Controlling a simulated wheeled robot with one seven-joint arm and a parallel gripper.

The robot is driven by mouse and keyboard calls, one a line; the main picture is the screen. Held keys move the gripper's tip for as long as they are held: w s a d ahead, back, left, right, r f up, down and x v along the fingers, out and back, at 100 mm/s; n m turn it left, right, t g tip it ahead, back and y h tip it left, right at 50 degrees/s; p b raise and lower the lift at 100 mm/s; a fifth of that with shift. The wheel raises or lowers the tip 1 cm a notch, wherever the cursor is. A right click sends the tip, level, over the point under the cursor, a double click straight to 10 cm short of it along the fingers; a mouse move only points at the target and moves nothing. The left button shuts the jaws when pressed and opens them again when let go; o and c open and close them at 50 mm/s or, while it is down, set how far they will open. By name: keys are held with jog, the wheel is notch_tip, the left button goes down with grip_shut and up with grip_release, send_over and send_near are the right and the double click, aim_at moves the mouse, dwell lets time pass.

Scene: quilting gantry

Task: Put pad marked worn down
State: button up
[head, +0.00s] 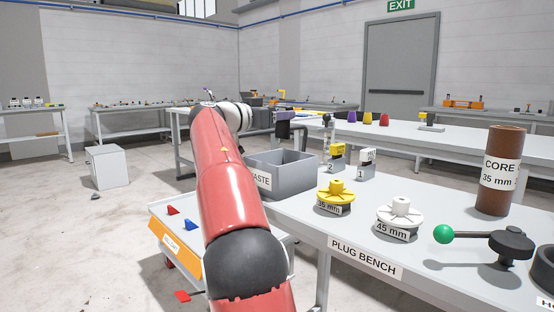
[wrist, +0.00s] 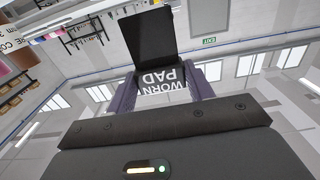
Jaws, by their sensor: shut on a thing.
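The pad marked worn is a black block in the wrist view (wrist: 167,38), with a white "WORN PAD" label that reads upside down there. My gripper (wrist: 163,88) is shut on it, with one purple-grey finger on each side of the label. In the head view my red arm reaches away over the benches. The dark pad (head: 283,130) shows small at its far end, up in the air beyond the grey bin.
A grey bin (head: 310,178) labelled "WASTE" stands on the plug bench (head: 300,208), partly behind my arm. Yellow (head: 336,196) and white (head: 400,216) plugs, a brown core (head: 497,172) and a green-knobbed lever (head: 485,238) stand to its right. A low cart (head: 160,225) is at left.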

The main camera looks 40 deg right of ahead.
notch_tip(320, 180, down, 7)
jog(key=b, duration=0.1)
jog(key=shift+b, duration=0.35)
jog(key=shift+f, duration=0.2)
jog(key=shift+f+b, duration=0.3)
jog(key=shift+b, duration=0.3)
jog(key=shift+f+b, duration=0.25)
jog(key=shift+b, duration=0.05)
jog(key=o, duration=1)
jog(key=shift+r, duration=0.1)
jog(key=a, duration=0.8)
jog(key=s+a+r, duration=0.1)
jog(key=a, duration=0.3)
jog(key=shift+r, duration=0.1)
